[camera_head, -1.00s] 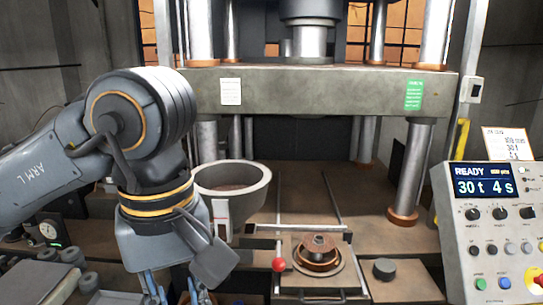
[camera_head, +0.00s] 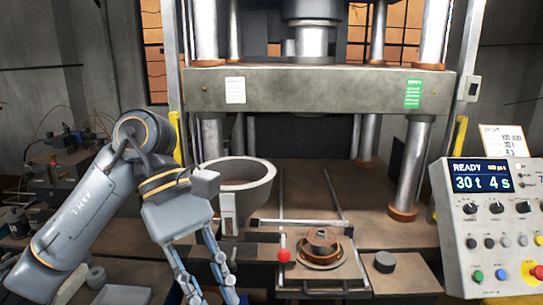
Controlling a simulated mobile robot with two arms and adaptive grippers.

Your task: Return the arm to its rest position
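My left arm (camera_head: 85,210) comes in from the left, with its elbow bent near the left post of the press. My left gripper (camera_head: 212,290) hangs low in front of the bowl, pointing down. Its two fingers are apart, with nothing seen between them; the tips are close to the bottom edge of the picture. My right arm and gripper are not in view.
A grey bowl (camera_head: 262,178) stands right beside my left wrist. A mould with a copper-coloured disc (camera_head: 322,240) sits on the press's sliding tray, by a red knob (camera_head: 284,255). A black puck (camera_head: 384,262) lies to its right. The control panel (camera_head: 490,225) reads READY, 30 t 4 s.

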